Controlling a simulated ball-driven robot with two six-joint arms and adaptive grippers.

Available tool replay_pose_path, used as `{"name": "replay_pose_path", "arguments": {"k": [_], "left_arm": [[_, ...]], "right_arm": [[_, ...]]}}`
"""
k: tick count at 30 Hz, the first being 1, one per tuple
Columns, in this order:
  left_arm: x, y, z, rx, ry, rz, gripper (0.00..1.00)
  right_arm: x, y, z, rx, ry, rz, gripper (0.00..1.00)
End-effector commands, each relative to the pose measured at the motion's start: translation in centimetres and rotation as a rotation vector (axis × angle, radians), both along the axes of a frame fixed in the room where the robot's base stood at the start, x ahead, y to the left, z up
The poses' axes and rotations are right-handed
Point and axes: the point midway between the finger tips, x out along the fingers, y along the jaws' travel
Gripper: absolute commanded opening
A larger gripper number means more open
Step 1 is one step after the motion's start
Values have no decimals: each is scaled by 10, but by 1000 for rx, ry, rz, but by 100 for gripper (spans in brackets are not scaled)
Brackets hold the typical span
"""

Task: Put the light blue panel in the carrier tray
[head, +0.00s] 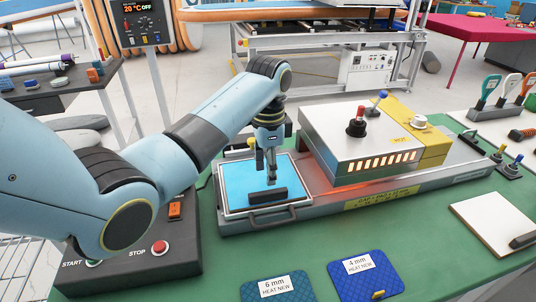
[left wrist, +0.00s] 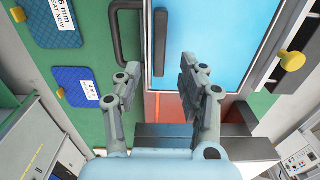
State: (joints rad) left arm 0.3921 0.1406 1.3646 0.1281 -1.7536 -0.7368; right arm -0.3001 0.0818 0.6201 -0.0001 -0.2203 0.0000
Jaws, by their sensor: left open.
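The light blue panel (head: 240,178) lies flat inside the metal-rimmed carrier tray (head: 232,213), at the left end of the long grey machine. A black grip bar (head: 268,195) stands on the panel near its front edge. My left gripper (head: 270,180) points down over the panel, close to the bar. In the left wrist view the fingers (left wrist: 158,68) are apart with nothing between them; the panel (left wrist: 220,35) and bar (left wrist: 160,38) show beyond them. I cannot tell whether the fingertips touch the panel. The tray's loop handle (head: 280,217) is at its front. My right gripper is out of view.
A heater box (head: 358,145) with a glowing front stands right of the tray. Blue mats (head: 280,287) (head: 365,277) lie in front. A START/STOP control box (head: 150,255) is at left, and a white board (head: 495,220) with a black grip at right. Green table between is clear.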

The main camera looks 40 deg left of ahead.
Motion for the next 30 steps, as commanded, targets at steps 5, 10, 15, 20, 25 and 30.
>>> {"name": "replay_pose_path", "arguments": {"k": [5,10,15,20,25,30], "left_arm": [[1,0,31,0,-3,-1,41],[0,0,44,0,0,0,41],[0,0,45,-1,1,0,41],[0,0,45,-1,1,0,41],[0,0,45,-1,1,0,41],[0,0,45,-1,1,0,41]], "right_arm": [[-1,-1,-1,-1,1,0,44],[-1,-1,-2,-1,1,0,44],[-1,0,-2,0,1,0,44],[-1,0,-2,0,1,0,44],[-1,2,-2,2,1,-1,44],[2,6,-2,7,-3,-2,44]]}}
